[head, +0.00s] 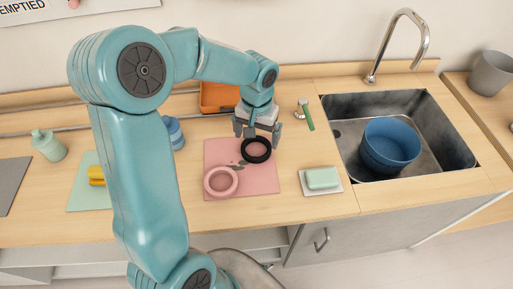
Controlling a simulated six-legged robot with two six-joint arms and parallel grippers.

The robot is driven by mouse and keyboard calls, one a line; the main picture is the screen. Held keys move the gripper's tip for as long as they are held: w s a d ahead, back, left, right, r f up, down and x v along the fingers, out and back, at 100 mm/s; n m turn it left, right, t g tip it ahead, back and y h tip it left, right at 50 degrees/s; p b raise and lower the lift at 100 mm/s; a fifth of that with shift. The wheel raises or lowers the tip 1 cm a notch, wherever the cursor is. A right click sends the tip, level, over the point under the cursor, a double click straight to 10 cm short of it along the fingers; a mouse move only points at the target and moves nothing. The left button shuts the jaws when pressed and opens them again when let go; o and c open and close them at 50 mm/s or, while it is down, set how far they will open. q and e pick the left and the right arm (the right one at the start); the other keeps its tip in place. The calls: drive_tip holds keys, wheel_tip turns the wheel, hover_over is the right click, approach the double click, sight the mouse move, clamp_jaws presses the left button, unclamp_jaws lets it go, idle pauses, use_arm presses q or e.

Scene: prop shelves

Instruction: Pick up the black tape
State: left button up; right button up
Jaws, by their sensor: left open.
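The black tape (267,152) is a dark ring on the pink mat (262,183), toward the mat's upper right part. My left gripper (257,137) is open, fingers pointing down, right at the far edge of the black tape. I cannot tell whether the fingers touch it. A pink tape ring (209,188) lies on the same mat, nearer and to the left. My right gripper does not show.
An orange container (212,97) stands behind the arm. A green-handled tool (308,118) lies to the right of the gripper. A green soap bar (322,178) rests on a pale dish. The sink (348,152) holds a blue basin (390,143). A mint bottle (48,146) stands left.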

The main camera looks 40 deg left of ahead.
sight(256, 150)
use_arm(q)
drive_tip(key=f, duration=0.4)
drive_tip(key=shift+w+a+f+p, duration=0.15)
drive_tip(key=shift+a+p, duration=0.15)
drive_tip(key=shift+a, duration=0.1)
drive_tip(key=shift+d+f, duration=0.15)
drive_tip(key=shift+f, duration=0.3)
drive_tip(key=c, duration=0.9)
drive_tip(key=shift+r, duration=0.1)
wheel_tip(256, 150, up, 20)
drive_tip(key=shift+f, duration=0.1)
